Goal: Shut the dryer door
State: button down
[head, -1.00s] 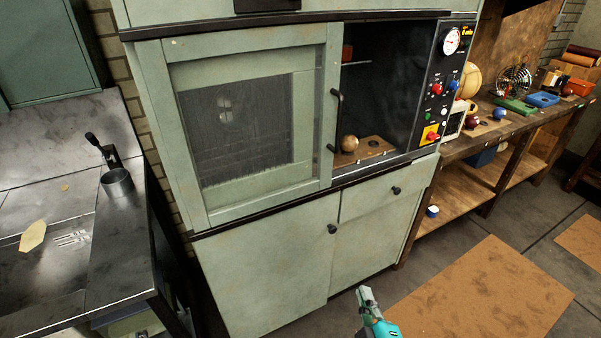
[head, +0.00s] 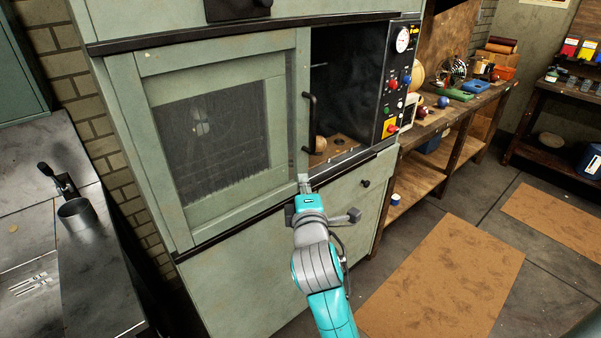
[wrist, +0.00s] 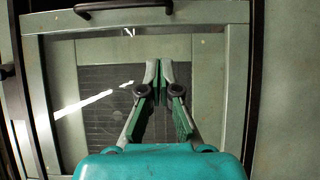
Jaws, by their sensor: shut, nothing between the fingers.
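The dryer is a pale green cabinet. Its sliding door (head: 215,125) has a dark mesh window and a vertical black handle (head: 310,122) near its right edge. The door covers the left of the front; to its right the chamber (head: 352,80) is open and dark inside. My gripper (head: 304,178) is shut and empty, in front of the door's lower right corner, just below the handle. In the wrist view my fingertips (wrist: 160,66) are together in front of the door (wrist: 205,60), with the handle (wrist: 122,7) at the top edge. I cannot tell whether they touch the door.
A tan ball (head: 320,143) sits on a wooden board (head: 340,147) inside the dryer, partly behind the handle. A control panel (head: 400,80) borders the opening at right. A metal bench (head: 95,260) stands at left, a wooden workbench (head: 440,118) at right. Brown mats (head: 450,270) lie on the floor.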

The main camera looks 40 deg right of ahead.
jog(key=s+d+x, duration=0.1)
jog(key=d+x, duration=0.1)
jog(key=x, duration=0.9)
jog(key=shift+d, duration=0.45)
jog(key=shift+d, duration=0.1)
jog(key=d, duration=3.6)
jog(key=shift+s+d+r, duration=0.1)
